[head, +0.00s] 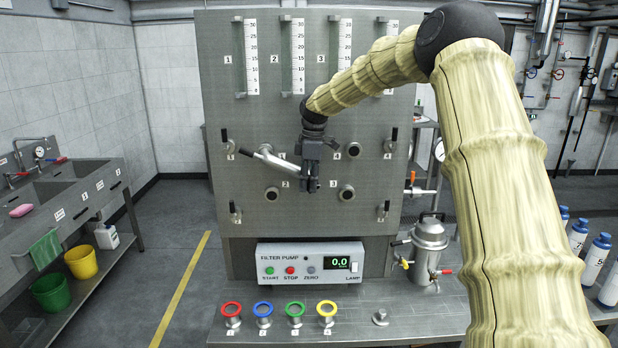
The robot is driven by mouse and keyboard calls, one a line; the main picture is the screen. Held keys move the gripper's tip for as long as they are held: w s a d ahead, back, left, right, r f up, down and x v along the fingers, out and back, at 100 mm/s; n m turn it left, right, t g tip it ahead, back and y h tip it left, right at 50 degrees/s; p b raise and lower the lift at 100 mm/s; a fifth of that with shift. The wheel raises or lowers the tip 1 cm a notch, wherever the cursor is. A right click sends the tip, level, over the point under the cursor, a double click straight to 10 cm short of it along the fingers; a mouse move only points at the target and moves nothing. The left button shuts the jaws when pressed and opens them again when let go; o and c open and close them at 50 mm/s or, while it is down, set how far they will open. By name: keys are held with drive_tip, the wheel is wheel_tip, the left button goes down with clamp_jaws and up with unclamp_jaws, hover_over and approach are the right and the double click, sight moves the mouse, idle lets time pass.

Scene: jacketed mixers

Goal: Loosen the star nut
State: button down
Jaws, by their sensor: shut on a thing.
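My gripper (309,187) hangs fingers-down in front of the middle of the upright grey metal panel (220,120). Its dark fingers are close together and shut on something. The thing between them is hidden by the fingers, and I take it to be the star nut at the panel's middle. I cannot make out its shape or how far it is turned. A pale lever (276,162) slants across the panel just left of the gripper. Round dark-centred fittings sit around it, at lower left (272,194), lower right (345,194) and upper right (354,149).
A filter pump box (311,263) reading 0.0 stands below the panel. Several coloured ring fittings, including a red one (232,310), line the bench front. A steel vessel (430,243) stands right of the panel. Small handles, like the lower-left one (235,212), edge the panel.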

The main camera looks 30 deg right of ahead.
drive_tip(key=shift+w+g+h+p, duration=0.1)
drive_tip(key=shift+g+h+p, duration=0.35)
drive_tip(key=shift+h, duration=0.25)
drive_tip(key=c, duration=1.3)
unclamp_jaws()
drive_tip(key=shift+f, duration=0.1)
